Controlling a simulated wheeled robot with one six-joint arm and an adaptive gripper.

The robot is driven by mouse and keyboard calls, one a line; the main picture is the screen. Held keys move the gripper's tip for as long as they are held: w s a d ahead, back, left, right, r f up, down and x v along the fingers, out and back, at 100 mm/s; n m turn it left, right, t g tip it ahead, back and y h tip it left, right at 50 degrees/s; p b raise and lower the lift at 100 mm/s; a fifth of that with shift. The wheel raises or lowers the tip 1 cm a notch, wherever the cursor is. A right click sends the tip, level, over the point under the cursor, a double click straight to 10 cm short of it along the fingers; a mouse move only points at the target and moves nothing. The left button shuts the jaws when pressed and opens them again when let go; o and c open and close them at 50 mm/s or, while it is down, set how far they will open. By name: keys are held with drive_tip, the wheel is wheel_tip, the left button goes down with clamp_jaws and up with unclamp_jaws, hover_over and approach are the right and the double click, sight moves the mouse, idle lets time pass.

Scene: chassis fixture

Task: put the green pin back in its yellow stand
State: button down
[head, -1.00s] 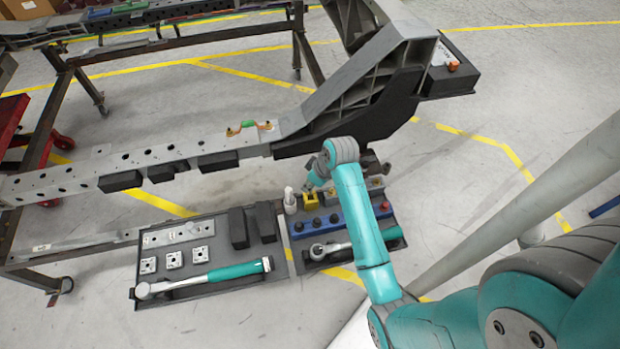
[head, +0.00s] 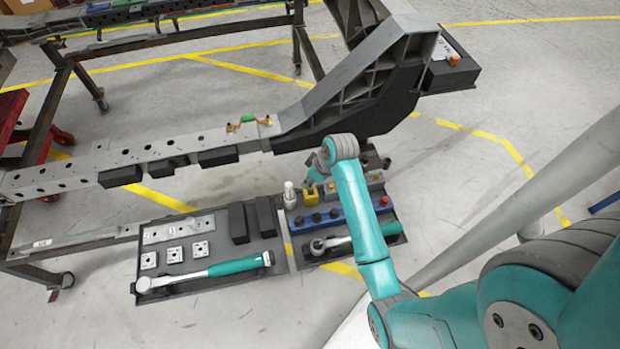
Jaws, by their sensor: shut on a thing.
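The yellow stand (head: 311,198) is a small yellow block at the back of the right tool tray, beside a white bottle-like item. My gripper (head: 312,184) is small in the head view and partly hidden by my wrist. It points down at the stand, just above or at its top; I cannot tell whether they touch. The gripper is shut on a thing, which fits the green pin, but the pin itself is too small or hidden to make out.
The right tray (head: 300,265) holds a blue rack (head: 335,216) with dark knobs and a ratchet (head: 345,240). The chassis beam (head: 200,152) with a green-and-orange handle (head: 249,119) runs behind the trays.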

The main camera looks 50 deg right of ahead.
drive_tip(key=shift+f, duration=2.4)
idle(0.4)
drive_tip(key=c, duration=0.8)
unclamp_jaws()
drive_tip(key=shift+c, duration=0.6)
drive_tip(key=shift+r, duration=0.1)
drive_tip(key=shift+r, duration=3.45)
